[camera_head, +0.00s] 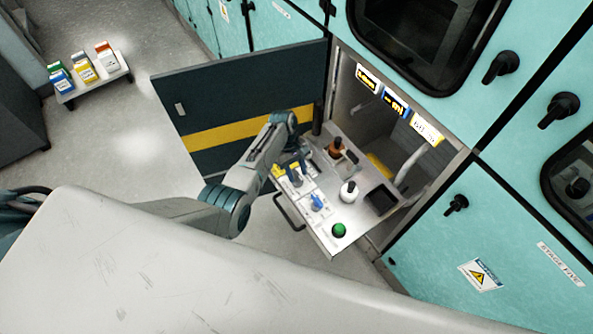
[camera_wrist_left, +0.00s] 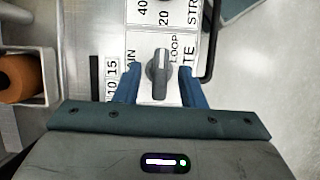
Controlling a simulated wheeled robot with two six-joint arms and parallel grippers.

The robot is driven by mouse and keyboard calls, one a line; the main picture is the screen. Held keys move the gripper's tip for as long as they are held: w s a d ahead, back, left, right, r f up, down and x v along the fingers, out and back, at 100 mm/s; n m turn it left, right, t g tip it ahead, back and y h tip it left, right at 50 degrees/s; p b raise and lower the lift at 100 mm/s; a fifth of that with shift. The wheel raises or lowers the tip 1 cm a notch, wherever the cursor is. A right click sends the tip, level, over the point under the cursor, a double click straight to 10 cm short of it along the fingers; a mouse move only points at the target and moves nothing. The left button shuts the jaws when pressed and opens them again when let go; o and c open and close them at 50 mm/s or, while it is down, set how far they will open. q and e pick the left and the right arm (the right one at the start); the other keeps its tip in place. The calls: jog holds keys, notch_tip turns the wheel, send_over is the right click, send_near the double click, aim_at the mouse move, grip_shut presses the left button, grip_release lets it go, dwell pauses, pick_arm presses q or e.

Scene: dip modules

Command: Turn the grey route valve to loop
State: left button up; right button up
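The grey route valve (camera_wrist_left: 159,74) is a knob with a white line on a white label panel (camera_wrist_left: 118,48) in the left wrist view. The word LOOP is printed to its right, and a partly hidden word ending in IN to its left. The white line runs roughly up and down the picture, between the two words. My left gripper (camera_wrist_left: 160,84) is open, with one blue finger on each side of the knob; I cannot tell whether either touches it. In the head view my left gripper (camera_head: 294,170) is over the panel, and the valve is hard to make out. My right gripper is not in view.
An open dark door (camera_head: 250,85) stands behind my left arm.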

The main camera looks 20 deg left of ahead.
pick_arm(q)
jog(key=b+v, duration=0.2)
jog(key=v, duration=0.8)
jog(key=shift+r, duration=0.4)
